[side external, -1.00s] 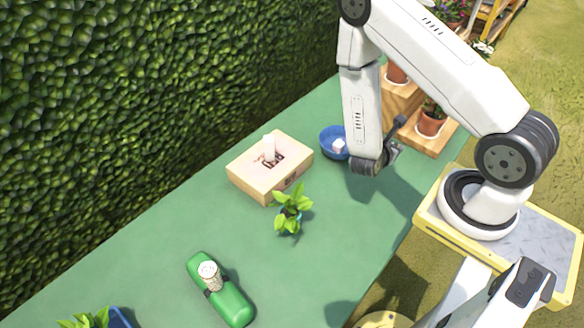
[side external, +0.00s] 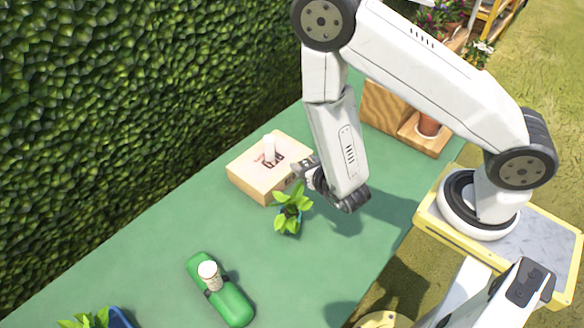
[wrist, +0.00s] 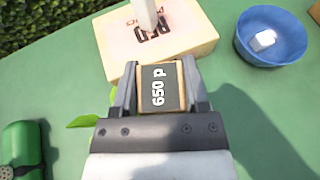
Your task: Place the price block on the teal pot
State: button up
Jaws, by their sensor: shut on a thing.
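My gripper (wrist: 153,85) is shut on the price block (wrist: 158,88), a small wooden block with a dark face reading "650 p". In the side view my gripper (side external: 308,172) hangs just above and beside the leafy plant in the teal pot (side external: 287,222), and the block cannot be made out there. The pot stands on the green table in front of the wooden box, mostly covered by its leaves. In the wrist view only some leaves show left of my gripper, and the pot is hidden.
A wooden box (side external: 250,181) with a pale upright piece on top stands just behind. A blue bowl (wrist: 270,57) holding a white block is at right in the wrist view. Table between is clear.

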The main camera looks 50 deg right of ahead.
jog(key=s+a+r+n+y, duration=0.1)
jog(key=a+n+y, duration=0.2)
jog(key=a, duration=0.4)
jog(key=shift+a+n+t+y, duration=0.3)
jog(key=shift+a+t+y, duration=0.1)
jog(key=shift+y, duration=0.3)
jog(key=shift+f, duration=0.1)
send_over(288, 211)
jog(key=shift+f, duration=2.15)
jog(key=shift+f, duration=1.75)
jog(key=shift+f, duration=0.15)
jog(key=o, duration=1.2)
jog(key=shift+o, duration=0.2)
